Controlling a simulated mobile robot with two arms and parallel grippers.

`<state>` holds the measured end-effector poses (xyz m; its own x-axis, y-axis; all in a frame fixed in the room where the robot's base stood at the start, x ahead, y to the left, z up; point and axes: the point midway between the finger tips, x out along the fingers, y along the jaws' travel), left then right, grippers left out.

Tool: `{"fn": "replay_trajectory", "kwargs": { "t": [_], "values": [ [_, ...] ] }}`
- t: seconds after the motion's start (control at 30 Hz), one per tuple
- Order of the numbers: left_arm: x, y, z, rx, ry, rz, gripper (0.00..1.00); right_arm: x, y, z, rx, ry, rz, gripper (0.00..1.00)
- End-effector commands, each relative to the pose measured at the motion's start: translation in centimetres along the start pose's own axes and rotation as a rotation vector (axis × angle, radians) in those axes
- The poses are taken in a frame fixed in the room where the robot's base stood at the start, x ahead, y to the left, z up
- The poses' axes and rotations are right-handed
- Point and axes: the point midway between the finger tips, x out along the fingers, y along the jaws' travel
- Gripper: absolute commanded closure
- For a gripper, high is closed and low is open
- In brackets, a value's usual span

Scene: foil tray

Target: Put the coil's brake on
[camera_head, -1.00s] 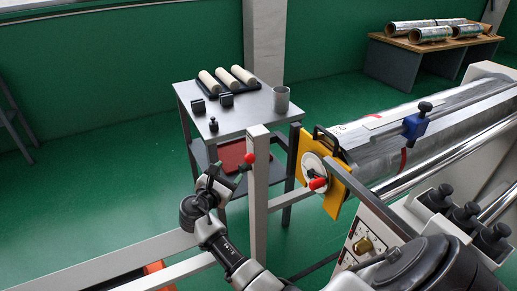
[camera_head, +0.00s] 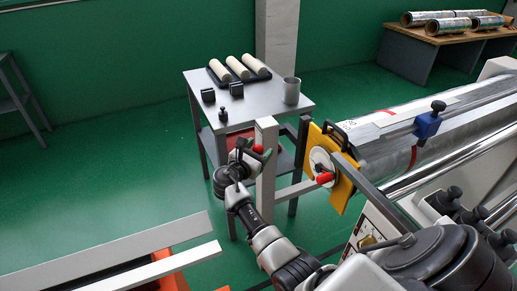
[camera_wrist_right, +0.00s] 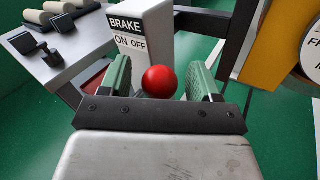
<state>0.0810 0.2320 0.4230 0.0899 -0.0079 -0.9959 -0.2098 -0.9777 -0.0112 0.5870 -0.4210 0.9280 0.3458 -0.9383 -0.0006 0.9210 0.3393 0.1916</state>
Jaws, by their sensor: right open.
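The brake lever's red ball knob (camera_head: 257,149) is at the grey post (camera_head: 266,185) in the head view. In the right wrist view the post's label (camera_wrist_right: 128,34) reads BRAKE, with ON at left and OFF at right. The red knob (camera_wrist_right: 159,82) shows between the green fingers of my right gripper (camera_wrist_right: 160,85), which is open. Gaps show on both sides of the knob. In the head view this gripper (camera_head: 254,156) is right at the knob. The lever's shaft is hidden. The foil coil (camera_head: 385,155) lies behind the yellow plate (camera_head: 343,188). My left gripper is out of view.
A red-handled crank (camera_head: 324,178) sits on the yellow plate's disc, right of the post. A small table (camera_head: 255,107) with cream rolls (camera_head: 238,67), black blocks and a grey cup (camera_head: 291,91) stands behind. Pale rails (camera_head: 150,268) cross the lower left.

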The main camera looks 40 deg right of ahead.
Motion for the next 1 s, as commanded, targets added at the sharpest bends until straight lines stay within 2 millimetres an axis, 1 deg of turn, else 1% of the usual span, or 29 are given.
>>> {"fn": "replay_trajectory", "kwargs": {
  "t": [0.27, 0.3, 0.67, 0.77, 0.83, 1.0],
  "values": [
    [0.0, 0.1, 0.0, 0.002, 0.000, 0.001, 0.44, 0.1, 0.0, 0.0, 0.000, 0.000, 0.000, 0.38],
    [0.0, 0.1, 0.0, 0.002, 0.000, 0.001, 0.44, 0.1, 0.0, 0.0, 0.000, 0.000, 0.000, 0.44],
    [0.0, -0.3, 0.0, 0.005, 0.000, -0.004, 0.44, 0.1, 0.0, 0.0, 0.000, 0.000, 0.000, 0.99],
    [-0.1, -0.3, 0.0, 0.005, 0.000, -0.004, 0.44, 0.1, 0.0, 0.0, -0.002, 0.001, 0.000, 1.00],
    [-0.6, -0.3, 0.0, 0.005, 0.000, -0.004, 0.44, 0.2, 0.2, 0.3, -0.011, 0.007, -0.001, 1.00],
    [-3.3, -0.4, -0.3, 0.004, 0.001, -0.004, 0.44, 0.7, 1.1, 1.2, -0.084, 0.054, -0.011, 1.00]
  ]
}}
